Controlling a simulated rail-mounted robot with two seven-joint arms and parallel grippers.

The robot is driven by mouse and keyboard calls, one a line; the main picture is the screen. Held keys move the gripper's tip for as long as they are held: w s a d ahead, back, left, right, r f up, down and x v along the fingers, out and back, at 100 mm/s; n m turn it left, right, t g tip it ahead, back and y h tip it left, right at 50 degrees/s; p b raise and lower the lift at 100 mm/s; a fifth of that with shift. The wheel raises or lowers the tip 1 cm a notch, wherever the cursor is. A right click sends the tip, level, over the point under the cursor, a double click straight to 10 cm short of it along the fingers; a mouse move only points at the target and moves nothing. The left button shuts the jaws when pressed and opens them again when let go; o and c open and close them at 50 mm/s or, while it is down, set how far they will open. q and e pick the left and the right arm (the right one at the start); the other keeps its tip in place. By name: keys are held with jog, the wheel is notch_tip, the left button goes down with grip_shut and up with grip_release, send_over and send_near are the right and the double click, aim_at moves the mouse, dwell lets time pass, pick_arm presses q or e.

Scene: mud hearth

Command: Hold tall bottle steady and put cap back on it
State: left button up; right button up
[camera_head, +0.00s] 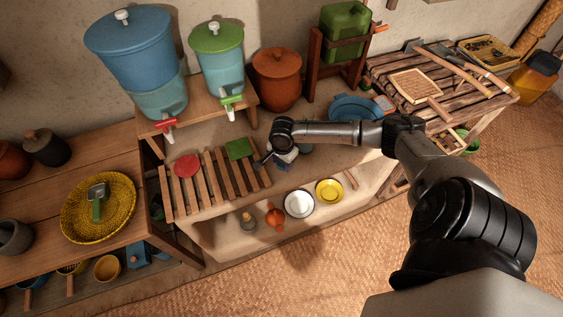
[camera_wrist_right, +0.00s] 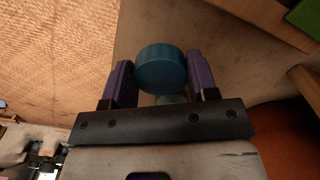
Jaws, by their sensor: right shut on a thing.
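In the right wrist view, a teal-blue round piece with a flat face, which looks like the cap (camera_wrist_right: 160,68), sits between the two dark purple fingers of my right gripper (camera_wrist_right: 163,82), which is shut on it. A paler teal rounded thing (camera_wrist_right: 172,99) shows just below it, mostly hidden by the gripper; I cannot tell whether it is the tall bottle or whether the two touch. In the head view, my right gripper (camera_head: 268,156) is over the counter by the slatted rack's right end. A small teal thing (camera_head: 306,148) shows beside it. My left gripper is not in view.
The slatted rack (camera_head: 181,200) carries a red and a green piece. Blue (camera_head: 130,45) and green (camera_head: 217,60) dispensers and a clay pot (camera_head: 277,80) stand behind. A blue basin (camera_head: 355,107) lies to the right. A white bowl (camera_head: 299,204) and a yellow bowl (camera_head: 329,190) sit lower in front.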

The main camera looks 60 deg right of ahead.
jog(key=s+a+r+p, duration=0.3)
jog(key=s+a+r, duration=0.3)
jog(key=s, duration=0.2)
jog(key=shift+s+a, duration=0.35)
jog(key=shift+r, duration=0.15)
jog(key=w+a+r+n+p, duration=0.2)
jog(key=a+r+n+p, duration=0.15)
jog(key=r+p, duration=0.4)
jog(key=w+a+r+n+p, duration=0.25)
jog(key=a+r+p, duration=0.2)
jog(key=r, duration=0.65)
jog(key=w+a+r+n+p, duration=0.25)
jog(key=a+r+p, duration=0.3)
jog(key=r, duration=0.35)
jog(key=a+r+n+p, duration=0.3)
jog(key=r+n+p, duration=0.2)
jog(key=r, duration=1.1)
jog(key=a+r+n+p, duration=0.4)
jog(key=r+n+p, duration=0.2)
jog(key=r+p, duration=0.6)
notch_tip(320, 180, up, 4)
jog(key=shift+w+f, duration=0.1)
jog(key=shift+w, duration=0.05)
